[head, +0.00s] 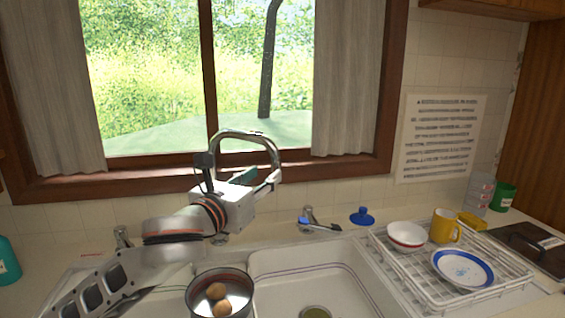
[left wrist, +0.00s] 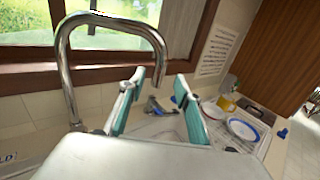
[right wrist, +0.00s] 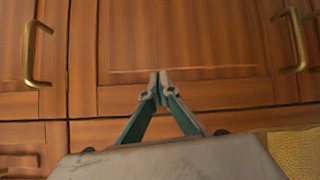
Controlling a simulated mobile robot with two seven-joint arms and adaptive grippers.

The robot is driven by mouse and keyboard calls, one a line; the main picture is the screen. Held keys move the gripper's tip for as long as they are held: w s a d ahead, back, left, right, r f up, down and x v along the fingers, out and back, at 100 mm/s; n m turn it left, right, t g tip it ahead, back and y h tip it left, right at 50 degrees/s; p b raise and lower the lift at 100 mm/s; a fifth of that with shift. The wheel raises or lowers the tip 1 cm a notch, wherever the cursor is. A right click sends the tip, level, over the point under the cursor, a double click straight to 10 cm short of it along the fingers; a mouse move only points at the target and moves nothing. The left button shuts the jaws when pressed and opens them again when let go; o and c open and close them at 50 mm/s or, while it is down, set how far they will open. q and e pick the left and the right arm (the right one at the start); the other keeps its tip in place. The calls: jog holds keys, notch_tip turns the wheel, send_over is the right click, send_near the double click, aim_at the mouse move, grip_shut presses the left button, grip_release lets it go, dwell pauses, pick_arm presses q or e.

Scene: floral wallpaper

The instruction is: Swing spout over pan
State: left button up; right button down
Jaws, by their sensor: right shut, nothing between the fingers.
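The chrome spout (head: 240,134) arches up behind my left gripper in the head view, and it fills the upper left of the left wrist view (left wrist: 66,70). My left gripper (head: 266,175) is open, its fingers apart. In the left wrist view, the spout's down-turned end shows between the fingertips; I cannot tell whether they touch it. The metal pan (head: 193,298) sits in the left basin below my left arm, with two round brown items inside. My right gripper (right wrist: 158,85) is shut and empty, facing wooden cupboard doors.
The right basin (head: 300,262) is mostly clear. A white dish rack (head: 420,280) on the right holds a bowl, a plate and a yellow mug (head: 445,226). Brass handles (right wrist: 32,55) stick out from the cupboards.

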aim_at(274, 167)
pick_arm(q)
jog(key=shift+x, duration=3.75)
grip_shut()
